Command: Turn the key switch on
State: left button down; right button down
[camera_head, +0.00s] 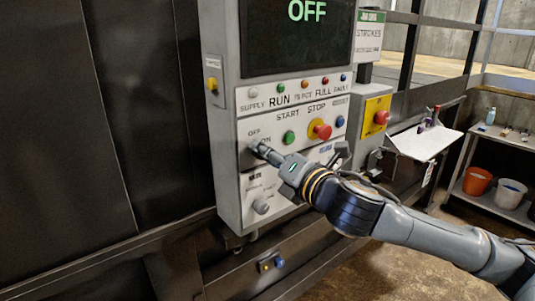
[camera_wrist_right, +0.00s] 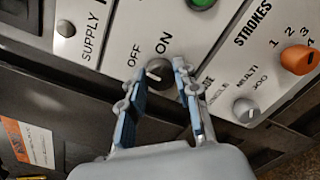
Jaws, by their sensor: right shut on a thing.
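The key switch (camera_wrist_right: 158,71) is a small round dark grey knob between the fingers in the right wrist view, with the words OFF and ON beside it and a pale mark on its left part. My right gripper (camera_head: 257,148) reaches the panel from the right, its fingertips at the switch under the OFF and ON labels. In the right wrist view the right gripper (camera_wrist_right: 160,80) has one finger on each side of the knob and is shut on it. The fingers mostly hide the switch in the head view. The display (camera_head: 300,35) reads OFF in green.
The grey control panel (camera_head: 225,150) also carries a green start button (camera_head: 289,137), a red stop button (camera_head: 322,131) and a lower selector knob (camera_head: 261,206). An emergency stop (camera_head: 381,117) on yellow and a white shelf (camera_head: 425,143) stand to the right.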

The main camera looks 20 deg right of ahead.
jog(key=m+p, duration=0.3)
jog(key=m, duration=0.8)
jog(key=shift+r+g, duration=0.1)
jog(key=shift+g, duration=0.2)
jog(key=shift+m, duration=0.3)
jog(key=c, duration=1.3)
grip_release()
jog(key=o, duration=0.3)
jog(key=shift+w, duration=0.1)
